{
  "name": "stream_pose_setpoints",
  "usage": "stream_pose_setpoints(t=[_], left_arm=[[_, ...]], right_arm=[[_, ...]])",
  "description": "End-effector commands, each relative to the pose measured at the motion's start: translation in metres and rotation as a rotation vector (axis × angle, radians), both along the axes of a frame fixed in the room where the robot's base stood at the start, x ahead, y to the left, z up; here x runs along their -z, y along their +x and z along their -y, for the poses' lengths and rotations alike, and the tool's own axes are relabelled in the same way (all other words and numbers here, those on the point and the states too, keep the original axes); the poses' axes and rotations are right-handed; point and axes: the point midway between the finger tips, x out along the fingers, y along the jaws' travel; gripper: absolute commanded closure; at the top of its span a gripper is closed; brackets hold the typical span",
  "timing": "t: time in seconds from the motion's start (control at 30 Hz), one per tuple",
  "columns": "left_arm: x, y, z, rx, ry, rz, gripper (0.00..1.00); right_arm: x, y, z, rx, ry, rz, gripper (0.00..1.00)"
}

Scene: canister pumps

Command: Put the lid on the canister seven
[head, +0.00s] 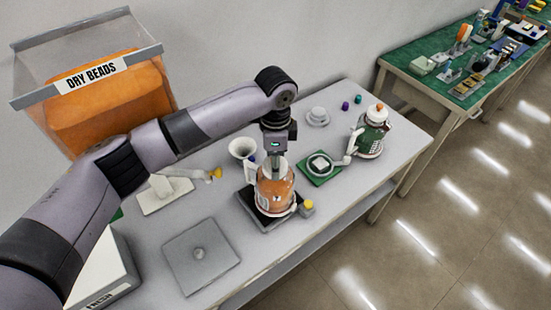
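A canister with orange contents (275,190) stands on a dark square base (251,209) at the middle of the table. I cannot read a number on it. My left gripper (272,168) points down at the canister's top, at or very close to it. The fingers are small and partly merge with the top, so I cannot tell whether they are open or hold a lid. A second canister (372,137), green with a pale top and an orange knob, stands at the right. My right gripper is not in view.
A grey square plate with a knob (215,265) lies at the front. A white funnel (242,148), a green mat with a white piece (319,167) and a white cup (318,115) stand near the canister. A DRY BEADS bin (60,122) hangs at the left.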

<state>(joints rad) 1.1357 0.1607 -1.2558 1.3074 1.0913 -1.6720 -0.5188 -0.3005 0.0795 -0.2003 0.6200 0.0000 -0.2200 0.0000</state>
Motion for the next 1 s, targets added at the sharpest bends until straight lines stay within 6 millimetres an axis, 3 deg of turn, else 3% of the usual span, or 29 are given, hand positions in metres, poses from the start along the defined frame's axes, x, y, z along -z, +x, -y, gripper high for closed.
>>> stream_pose_setpoints(t=[0.9, 0.93, 1.0], left_arm=[[0.0007, -0.0001, 0.0002, 0.0, 0.0, 0.0, 0.64], [0.0007, -0.0001, 0.0002, 0.0, 0.0, 0.0, 0.46], [0.0006, -0.0001, 0.0002, 0.0, 0.0, 0.0, 0.41]], right_arm=[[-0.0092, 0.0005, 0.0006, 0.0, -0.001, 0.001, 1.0], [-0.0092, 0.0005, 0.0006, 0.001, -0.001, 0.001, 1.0], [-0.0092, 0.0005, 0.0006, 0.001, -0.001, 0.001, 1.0]])
